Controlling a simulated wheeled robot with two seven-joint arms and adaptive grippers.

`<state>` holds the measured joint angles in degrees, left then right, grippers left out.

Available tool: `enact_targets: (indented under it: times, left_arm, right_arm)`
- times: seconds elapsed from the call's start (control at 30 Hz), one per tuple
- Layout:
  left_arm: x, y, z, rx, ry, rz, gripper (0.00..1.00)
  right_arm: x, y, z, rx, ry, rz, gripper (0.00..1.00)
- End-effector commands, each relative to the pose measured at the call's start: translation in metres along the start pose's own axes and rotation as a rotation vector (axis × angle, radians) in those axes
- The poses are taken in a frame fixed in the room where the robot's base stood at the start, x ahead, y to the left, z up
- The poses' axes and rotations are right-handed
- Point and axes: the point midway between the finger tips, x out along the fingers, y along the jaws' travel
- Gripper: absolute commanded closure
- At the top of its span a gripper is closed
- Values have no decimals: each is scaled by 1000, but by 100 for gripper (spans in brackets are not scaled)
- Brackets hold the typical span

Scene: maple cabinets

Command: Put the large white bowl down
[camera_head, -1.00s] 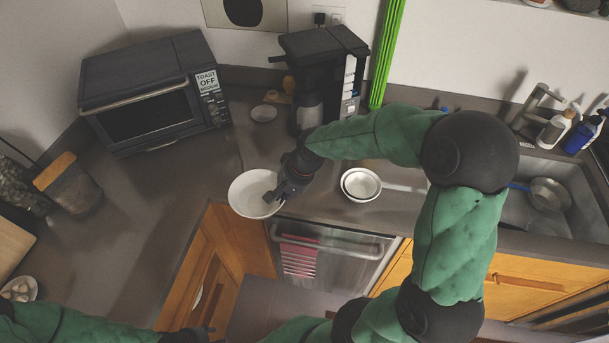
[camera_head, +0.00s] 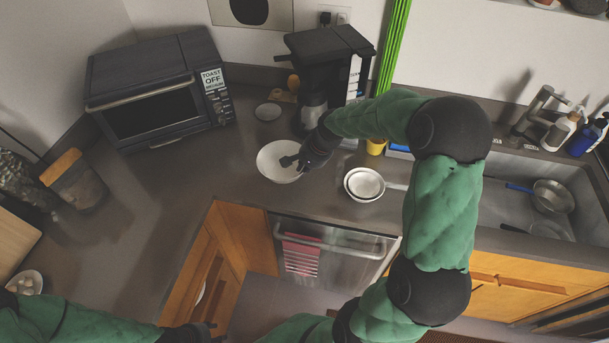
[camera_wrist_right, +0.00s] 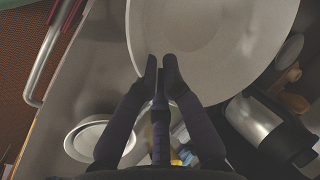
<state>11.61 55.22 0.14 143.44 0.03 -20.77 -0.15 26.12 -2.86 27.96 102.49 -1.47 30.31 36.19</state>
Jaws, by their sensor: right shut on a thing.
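The large white bowl (camera_head: 273,166) is over the counter near the inner corner, in front of the coffee maker. It fills the upper part of the right wrist view (camera_wrist_right: 225,50). My right gripper (camera_head: 287,161) is shut on the bowl's rim, and its two fingertips (camera_wrist_right: 162,66) meet at that rim. I cannot tell whether the bowl's base touches the counter. My left gripper (camera_head: 207,331) is at the bottom edge of the head view, away from the bowl; its fingers are too small and dark to read.
Stacked white bowls (camera_head: 364,184) stand on the counter right of the large bowl. The coffee maker (camera_head: 327,65) and a small white dish (camera_head: 268,111) are behind it. The toaster oven (camera_head: 160,91) stands left. The counter (camera_head: 180,180) is clear left of the bowl.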

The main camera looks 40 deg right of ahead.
Motion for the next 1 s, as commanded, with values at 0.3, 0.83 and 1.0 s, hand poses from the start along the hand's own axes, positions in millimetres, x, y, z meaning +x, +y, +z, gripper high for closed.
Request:
enact_targets:
  times: [0.3,0.83,1.0]
  left_arm:
    - [6,-2,0,0,0,0,60]
    - [13,-5,-1,0,0,0,60]
    - [14,-5,-1,0,0,0,60]
  right_arm:
    - [34,1,-25,-1,2,-2,100]
    - [69,12,-30,0,2,-2,100]
    - [70,13,-30,0,2,-2,100]
